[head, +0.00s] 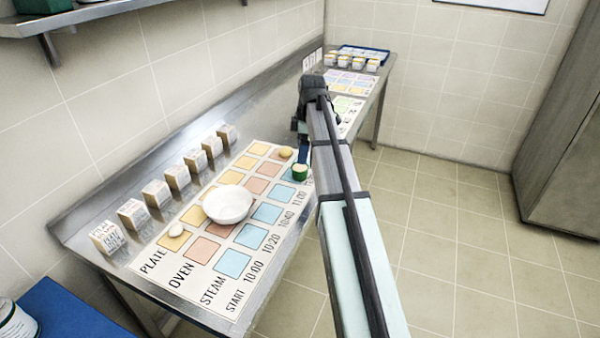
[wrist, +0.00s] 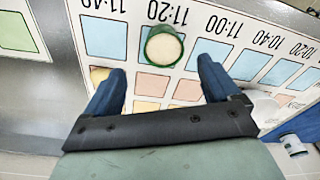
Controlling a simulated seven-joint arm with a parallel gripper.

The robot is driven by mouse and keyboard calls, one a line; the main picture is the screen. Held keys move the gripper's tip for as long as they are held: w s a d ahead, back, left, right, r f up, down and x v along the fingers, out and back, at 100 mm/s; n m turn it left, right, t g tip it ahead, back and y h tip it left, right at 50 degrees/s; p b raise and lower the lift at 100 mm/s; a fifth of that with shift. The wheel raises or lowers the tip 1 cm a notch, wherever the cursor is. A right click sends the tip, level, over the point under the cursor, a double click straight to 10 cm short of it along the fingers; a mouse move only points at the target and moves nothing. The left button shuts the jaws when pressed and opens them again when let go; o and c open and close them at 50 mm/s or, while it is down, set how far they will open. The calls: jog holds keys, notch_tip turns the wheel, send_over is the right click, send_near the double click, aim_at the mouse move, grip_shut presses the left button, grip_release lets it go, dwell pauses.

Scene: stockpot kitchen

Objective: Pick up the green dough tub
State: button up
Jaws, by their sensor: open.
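The green dough tub (head: 299,174) is a small round green cup with pale dough inside. In the wrist view the tub (wrist: 163,47) is seen from above on a blue square beside the 11:20 label. My gripper (wrist: 161,66) is open, with one blue finger to either side. The tub lies beyond the fingertips, sideways between them, and no finger appears to touch it. In the head view my arm hides most of the gripper; a blue finger shows close to the tub.
A white bowl (head: 228,205) stands mid-mat. Dough balls lie on the mat, one far (head: 285,153) and one near (head: 176,230). Several small label boxes (head: 158,193) line the wall side. A farther counter holds a blue tray (head: 365,50). The floor to the right is clear.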

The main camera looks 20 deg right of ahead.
aim_at(300, 166)
jog(key=shift+s+a+f, duration=0.1)
jog(key=shift+a+f, duration=0.05)
jog(key=shift+f, duration=1.1)
jog(key=shift+w+a+f, duration=0.1)
jog(key=shift+a+f, duration=0.1)
jog(key=shift+f, duration=1.05)
jog(key=shift+s+a+f, duration=0.1)
jog(key=shift+a+f, duration=0.05)
jog(key=shift+f, duration=1.1)
jog(key=shift+c, duration=0.4)
jog(key=c, duration=1.1)
